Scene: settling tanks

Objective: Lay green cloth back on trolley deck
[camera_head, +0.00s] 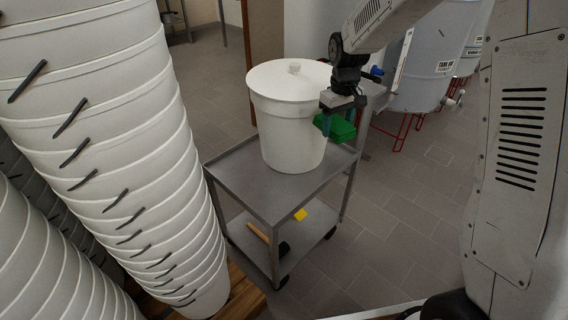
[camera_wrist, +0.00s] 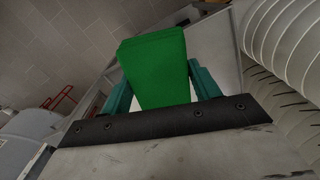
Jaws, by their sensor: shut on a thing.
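The green cloth (camera_head: 338,128) is a folded bundle held in my gripper (camera_head: 326,118), just right of the white lidded bucket. In the wrist view the cloth (camera_wrist: 155,70) sits between the two teal fingers of my gripper (camera_wrist: 152,88). My gripper is shut on it. The grey metal trolley has a top deck (camera_head: 235,172), and the cloth hangs above the deck's right side, apart from the surface as far as I can see. The bucket (camera_head: 290,122) stands upright on the deck and takes up much of its back half.
The trolley's lower shelf (camera_head: 300,250) holds a yellow item (camera_head: 300,214) and a wooden-handled brush (camera_head: 268,240). Tall stacks of white buckets (camera_head: 110,130) stand close at left. Pale tanks (camera_head: 432,60) on red stands are behind at right. The deck's front left is bare.

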